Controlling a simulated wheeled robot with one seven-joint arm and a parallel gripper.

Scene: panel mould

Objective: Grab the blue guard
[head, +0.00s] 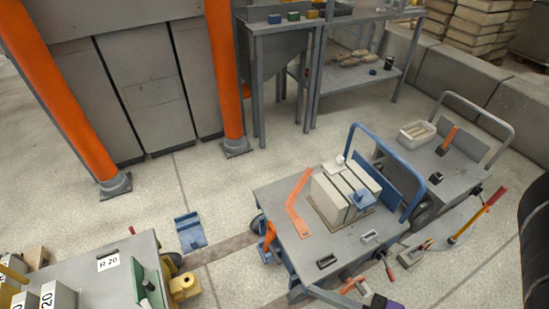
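A blue angled plate (191,232) lies on the concrete floor, left of the middle cart; it looks like the blue guard. It has a raised edge on its far side and nothing lies on it.
The grey middle cart (268,196) holds pale blocks (330,199) and an orange angled bar (296,203). Another grey cart (72,283) stands at the lower left. Orange posts (222,70) rise behind. Floor behind the blue plate is clear. A dark ribbed shape (537,240) fills the right edge.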

